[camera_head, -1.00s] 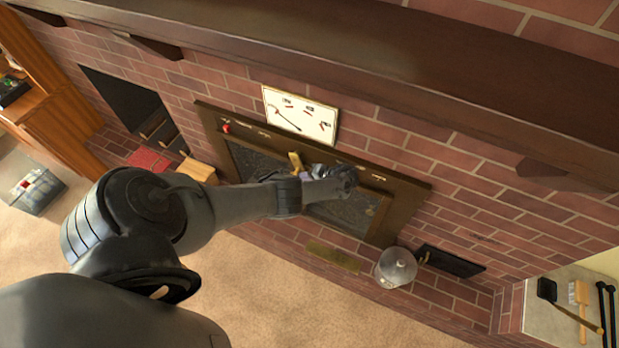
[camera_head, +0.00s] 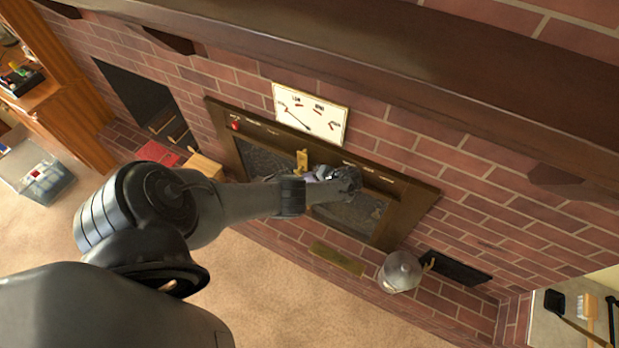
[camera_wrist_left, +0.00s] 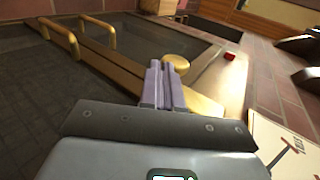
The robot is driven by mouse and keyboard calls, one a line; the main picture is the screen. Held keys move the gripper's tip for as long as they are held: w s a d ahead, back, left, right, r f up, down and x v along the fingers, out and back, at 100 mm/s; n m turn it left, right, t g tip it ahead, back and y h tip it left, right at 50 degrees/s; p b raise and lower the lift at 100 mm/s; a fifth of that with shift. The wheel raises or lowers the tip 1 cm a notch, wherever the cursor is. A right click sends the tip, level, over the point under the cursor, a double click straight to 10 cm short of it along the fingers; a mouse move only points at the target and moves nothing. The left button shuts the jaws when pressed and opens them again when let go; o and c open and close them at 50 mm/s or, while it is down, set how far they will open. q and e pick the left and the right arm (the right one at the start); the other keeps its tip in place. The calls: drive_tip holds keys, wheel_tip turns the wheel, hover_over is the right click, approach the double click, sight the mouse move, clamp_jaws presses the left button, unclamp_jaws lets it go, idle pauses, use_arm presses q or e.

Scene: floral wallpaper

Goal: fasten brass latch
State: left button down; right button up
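The brass latch (camera_head: 302,161) is a small upright brass piece on the middle of the dark-framed fireplace doors (camera_head: 412,212). In the left wrist view a round brass knob (camera_wrist_left: 177,62) shows just beyond my fingertips; I cannot tell whether they touch it. My left gripper (camera_head: 322,174) is beside the latch, to its right, partly hidden by my own wrist. In the wrist view the two purple-grey fingers of the left gripper (camera_wrist_left: 162,75) are together, with nothing visible between them. My right gripper is in neither view.
Brass handles (camera_wrist_left: 62,38) stand out from the doors. A red knob (camera_head: 236,126) is on the frame's upper left. A white dial plate (camera_head: 311,112) is above the frame. A glass-like jar (camera_head: 400,271) stands below right. Brick surrounds the doors; the carpet (camera_head: 290,310) is clear.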

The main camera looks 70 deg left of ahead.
use_arm(q)
drive_tip(key=shift+s+a, duration=0.1)
drive_tip(key=shift+s, duration=0.05)
drive_tip(key=p+v, duration=0.2)
drive_tip(key=v, duration=0.9)
idle(0.3)
